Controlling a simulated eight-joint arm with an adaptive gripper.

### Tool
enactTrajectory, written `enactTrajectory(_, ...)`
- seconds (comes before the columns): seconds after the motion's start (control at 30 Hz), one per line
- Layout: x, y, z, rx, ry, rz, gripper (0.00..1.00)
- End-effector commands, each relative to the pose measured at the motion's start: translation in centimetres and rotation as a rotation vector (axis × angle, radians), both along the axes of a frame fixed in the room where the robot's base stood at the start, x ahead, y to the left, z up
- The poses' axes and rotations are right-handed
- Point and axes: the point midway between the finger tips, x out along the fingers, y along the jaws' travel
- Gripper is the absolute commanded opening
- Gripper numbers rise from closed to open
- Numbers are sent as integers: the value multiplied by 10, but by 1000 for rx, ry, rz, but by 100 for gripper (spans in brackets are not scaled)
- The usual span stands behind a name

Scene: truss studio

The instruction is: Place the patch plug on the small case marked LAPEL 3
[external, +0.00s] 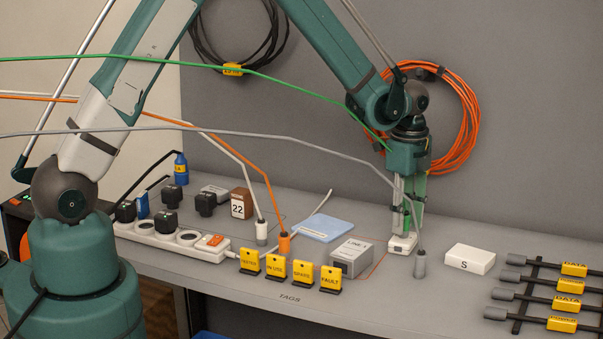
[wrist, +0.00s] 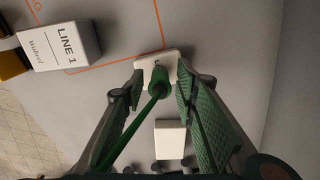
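The patch plug (wrist: 158,80) is green, with a green cable trailing from it, and stands between my fingers in the wrist view. Beneath it is a small white case (wrist: 143,62); only part of its lettering shows, so I cannot read its full marking. The plug covers the case's middle, and I cannot tell whether it touches the top. My gripper (wrist: 160,78) is open around the plug, with a narrow gap on either side. In the external view my gripper (external: 403,228) points straight down just over the white case (external: 402,244), and the plug is hidden there.
The LINE 1 box (external: 351,257) stands left of the case, inside an orange outline. A grey plug (external: 420,263) with a grey cable stands close in front. Yellow tags (external: 290,269) stand front left.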

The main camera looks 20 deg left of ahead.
Motion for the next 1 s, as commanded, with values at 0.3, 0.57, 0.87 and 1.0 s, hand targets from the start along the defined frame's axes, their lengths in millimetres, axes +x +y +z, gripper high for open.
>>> enactTrajectory(0.3, 0, 0, 40, 0, 0, 0, 30)
enactTrajectory(0.57, 0, 0, 78, 0, 0, 0, 30)
enactTrajectory(0.87, 0, 0, 106, 0, 0, 0, 30)
enactTrajectory(1.0, 0, 0, 110, 0, 0, 0, 30)
